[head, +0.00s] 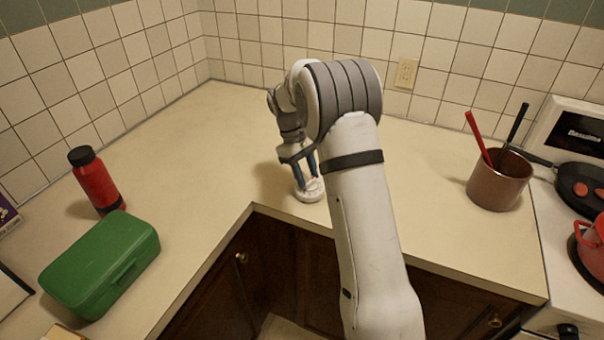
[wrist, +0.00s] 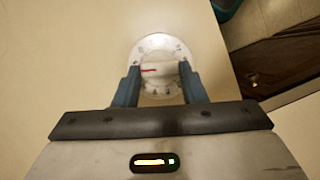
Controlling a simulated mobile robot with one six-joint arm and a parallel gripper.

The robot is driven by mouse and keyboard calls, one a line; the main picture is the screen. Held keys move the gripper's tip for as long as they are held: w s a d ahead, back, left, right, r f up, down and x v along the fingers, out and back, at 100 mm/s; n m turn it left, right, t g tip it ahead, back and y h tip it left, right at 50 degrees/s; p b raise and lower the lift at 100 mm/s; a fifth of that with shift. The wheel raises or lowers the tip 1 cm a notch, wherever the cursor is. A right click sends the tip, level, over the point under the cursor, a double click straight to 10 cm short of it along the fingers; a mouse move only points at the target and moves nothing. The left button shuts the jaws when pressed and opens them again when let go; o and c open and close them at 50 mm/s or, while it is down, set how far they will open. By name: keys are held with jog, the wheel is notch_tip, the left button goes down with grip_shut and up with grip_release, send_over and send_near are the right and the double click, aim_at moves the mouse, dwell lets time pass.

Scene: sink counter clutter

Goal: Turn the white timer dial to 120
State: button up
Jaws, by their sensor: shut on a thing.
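The white timer dial (head: 308,195) lies on the beige counter near its inner corner edge, partly hidden by my fingers. In the wrist view the round white timer dial (wrist: 160,46) shows small dark marks around its rim and a raised knob (wrist: 158,70) across the middle. A red line on the knob points to the left. My gripper (head: 305,180) reaches down onto it, and its two blue fingers, also in the wrist view (wrist: 158,72), are shut on the knob from both sides. The numbers on the rim are too small to read.
A red bottle (head: 95,181) and a green box (head: 101,262) stand on the left counter. A brown pot (head: 499,181) with utensils stands at the right, beside the stove with a dark pan (head: 580,188) and a red pot (head: 594,249). The counter around the dial is clear.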

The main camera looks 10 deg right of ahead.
dwell(0.6)
jog(key=o, duration=1)
jog(key=v, duration=0.7)
jog(key=shift+w+r, duration=0.2)
jog(key=shift+r, duration=0.15)
jog(key=shift+a, duration=0.1)
